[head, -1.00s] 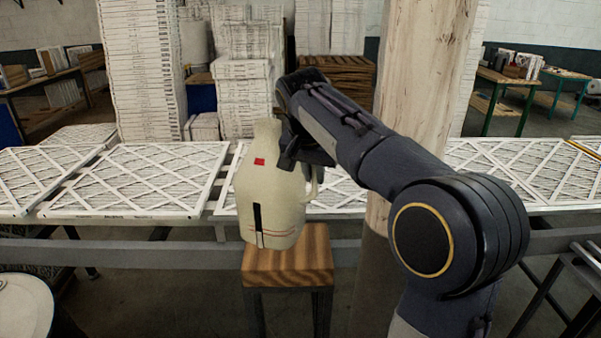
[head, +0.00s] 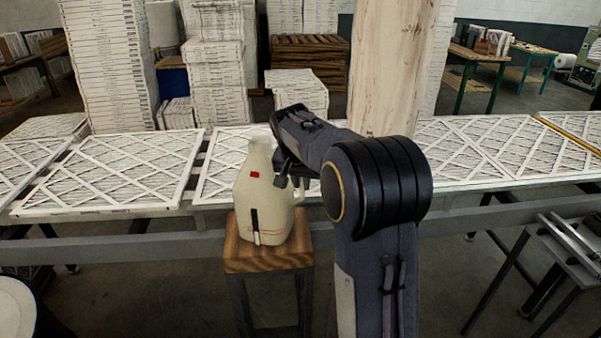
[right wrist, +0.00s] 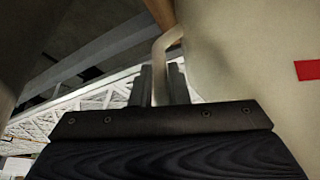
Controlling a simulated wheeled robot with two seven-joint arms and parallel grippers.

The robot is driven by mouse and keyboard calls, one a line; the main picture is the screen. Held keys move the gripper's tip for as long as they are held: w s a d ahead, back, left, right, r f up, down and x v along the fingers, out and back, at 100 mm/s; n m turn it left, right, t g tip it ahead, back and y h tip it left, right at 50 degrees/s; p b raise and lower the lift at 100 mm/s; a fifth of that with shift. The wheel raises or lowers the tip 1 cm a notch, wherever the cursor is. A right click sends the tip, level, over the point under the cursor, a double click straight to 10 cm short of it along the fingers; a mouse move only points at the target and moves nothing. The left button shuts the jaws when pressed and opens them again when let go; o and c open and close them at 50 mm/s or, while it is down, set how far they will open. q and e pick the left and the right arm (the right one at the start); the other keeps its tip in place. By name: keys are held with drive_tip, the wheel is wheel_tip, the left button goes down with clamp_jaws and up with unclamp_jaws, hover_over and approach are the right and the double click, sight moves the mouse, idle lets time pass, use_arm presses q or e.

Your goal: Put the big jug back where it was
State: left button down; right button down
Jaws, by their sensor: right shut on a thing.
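The big jug (head: 262,205) is cream-coloured with a red square and a black stripe, and it is upright at the wooden-topped stool (head: 268,257). Its base appears at the stool's top; I cannot tell whether it bears fully on it. My right gripper (head: 286,172) is at the jug's upper right side, shut on its handle. In the right wrist view the fingers (right wrist: 160,85) close around the handle, with the jug's body (right wrist: 240,60) to the right. My left gripper is not in view.
Behind the stool runs a long conveyor with white-framed filters (head: 115,170) lying flat. Stacks of filters (head: 108,60) and a pale column (head: 390,70) stand beyond it. A round white-topped thing (head: 14,305) is at the lower left. A metal-framed stand (head: 570,245) is at the right.

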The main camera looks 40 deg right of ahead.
drive_tip(key=shift+r, duration=0.1)
drive_tip(key=c, duration=1.8)
unclamp_jaws()
drive_tip(key=shift+f, duration=0.2)
drive_tip(key=o, duration=0.4)
drive_tip(key=shift+s+r, duration=0.1)
drive_tip(key=shift+r, duration=0.2)
drive_tip(key=b+v, duration=0.1)
drive_tip(key=v, duration=1)
drive_tip(key=shift+a+r, duration=0.15)
drive_tip(key=shift+r, duration=0.2)
drive_tip(key=shift+s+f, duration=0.1)
